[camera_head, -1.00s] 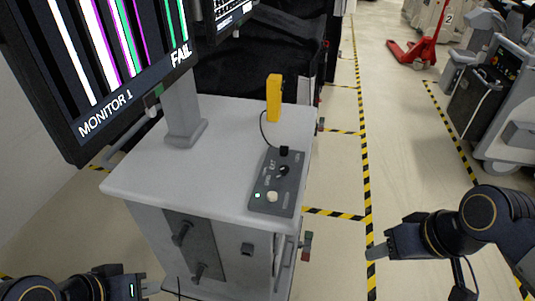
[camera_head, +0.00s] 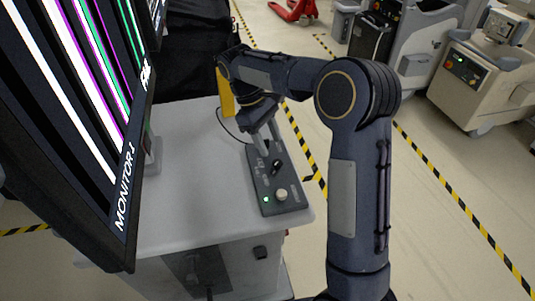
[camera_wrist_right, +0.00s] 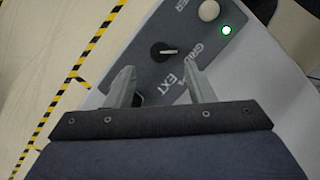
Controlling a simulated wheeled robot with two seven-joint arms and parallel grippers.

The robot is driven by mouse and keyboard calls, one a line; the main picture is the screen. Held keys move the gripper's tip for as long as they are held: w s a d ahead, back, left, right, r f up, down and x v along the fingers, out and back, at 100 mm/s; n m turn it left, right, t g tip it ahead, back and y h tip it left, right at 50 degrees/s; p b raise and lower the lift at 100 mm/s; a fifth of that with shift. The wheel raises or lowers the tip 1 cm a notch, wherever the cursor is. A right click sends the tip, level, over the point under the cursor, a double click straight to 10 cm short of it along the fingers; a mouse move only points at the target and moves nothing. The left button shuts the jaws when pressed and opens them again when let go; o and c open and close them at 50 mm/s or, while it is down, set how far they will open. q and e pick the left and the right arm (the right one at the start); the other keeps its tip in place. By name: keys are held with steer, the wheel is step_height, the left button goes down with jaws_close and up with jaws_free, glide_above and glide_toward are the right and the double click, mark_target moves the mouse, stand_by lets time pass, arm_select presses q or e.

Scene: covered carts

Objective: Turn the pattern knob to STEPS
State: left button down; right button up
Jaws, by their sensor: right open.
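The control box (camera_head: 262,180) lies on the cart top, with a black knob (camera_head: 276,167), a pale round button (camera_head: 282,194) and a lit green light (camera_head: 266,200). My right gripper (camera_head: 267,140) is open over the box's far end. In the right wrist view, the knob (camera_wrist_right: 163,51) lies just beyond the open fingertips (camera_wrist_right: 159,68), roughly centred between them; contact does not show. Its pale pointer line points right in that view. "EXT" and part of "GRID" are readable; STEPS is not. My left gripper is out of view.
A yellow object (camera_head: 226,93) stands behind the box, partly hidden by my right arm, with a black cable to the box. The monitor overhangs the cart's left side. The white cart top (camera_head: 185,185) is clear left of the box. Equipment carts (camera_head: 480,75) stand far right.

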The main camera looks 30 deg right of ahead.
mark_target(277, 162)
steer(key=x, duration=0.5)
steer(key=shift+f, duration=0.3)
steer(key=c, duration=1)
